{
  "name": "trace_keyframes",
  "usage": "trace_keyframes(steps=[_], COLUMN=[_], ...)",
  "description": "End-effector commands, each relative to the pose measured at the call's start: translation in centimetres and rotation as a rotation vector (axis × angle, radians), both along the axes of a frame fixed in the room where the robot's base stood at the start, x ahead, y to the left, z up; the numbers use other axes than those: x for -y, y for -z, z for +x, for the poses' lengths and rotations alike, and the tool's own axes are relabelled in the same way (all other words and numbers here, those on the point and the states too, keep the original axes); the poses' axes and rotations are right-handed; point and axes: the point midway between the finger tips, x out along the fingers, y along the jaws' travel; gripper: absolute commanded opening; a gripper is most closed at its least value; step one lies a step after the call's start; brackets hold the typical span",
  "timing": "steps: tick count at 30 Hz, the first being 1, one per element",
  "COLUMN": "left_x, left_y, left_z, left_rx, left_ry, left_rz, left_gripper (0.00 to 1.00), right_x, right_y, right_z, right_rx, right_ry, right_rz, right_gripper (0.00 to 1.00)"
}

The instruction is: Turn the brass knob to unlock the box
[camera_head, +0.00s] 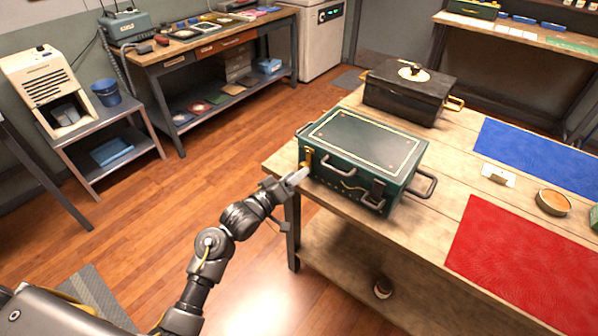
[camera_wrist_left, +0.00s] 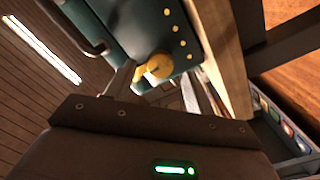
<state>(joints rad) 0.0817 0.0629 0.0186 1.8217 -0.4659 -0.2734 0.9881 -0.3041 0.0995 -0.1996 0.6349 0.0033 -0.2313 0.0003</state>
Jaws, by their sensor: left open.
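A dark green box (camera_head: 360,140) with a closed lid, brass studs and grey handles sits near the left end of the wooden table. My left gripper (camera_head: 297,177) is at the box's left end, low by a brass fitting (camera_head: 308,157). In the left wrist view a round brass knob (camera_wrist_left: 154,68) stands out from the green end panel (camera_wrist_left: 135,25), just ahead of my left gripper (camera_wrist_left: 153,90). The gripper is open. Whether its fingers touch the knob, I cannot tell. My right gripper is out of view.
A black box (camera_head: 405,95) with brass fittings stands behind the green one. A red mat (camera_head: 530,255), a blue mat (camera_head: 530,155), a small white plate (camera_head: 498,175) and a round tin (camera_head: 553,202) lie to the right.

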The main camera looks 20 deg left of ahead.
Motion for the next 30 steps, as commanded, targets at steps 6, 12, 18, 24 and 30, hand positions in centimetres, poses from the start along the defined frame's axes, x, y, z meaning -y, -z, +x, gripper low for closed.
trace_keyframes(steps=[6, 12, 18, 24, 30], left_x=[0.8, 0.9, 0.9, 0.9, 0.9], left_y=[0.0, 0.0, 0.0, 0.0, 0.0], left_z=[1.8, 2.0, 2.0, 2.0, 1.9], left_rx=[0.0, 0.0, 0.0, -0.001, 0.001], left_ry=[-0.001, -0.001, -0.001, -0.001, -0.001], left_rz=[-0.001, 0.0, 0.0, 0.0, 0.004], left_gripper=[0.54, 0.54, 0.44, 0.17, 0.09], right_x=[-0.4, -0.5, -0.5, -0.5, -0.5], right_y=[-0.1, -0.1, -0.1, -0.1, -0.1], right_z=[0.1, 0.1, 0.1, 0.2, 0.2], right_rx=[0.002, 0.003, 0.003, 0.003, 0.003], right_ry=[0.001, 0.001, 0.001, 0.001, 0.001], right_rz=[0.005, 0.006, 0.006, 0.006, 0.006], right_gripper=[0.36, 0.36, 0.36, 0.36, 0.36])
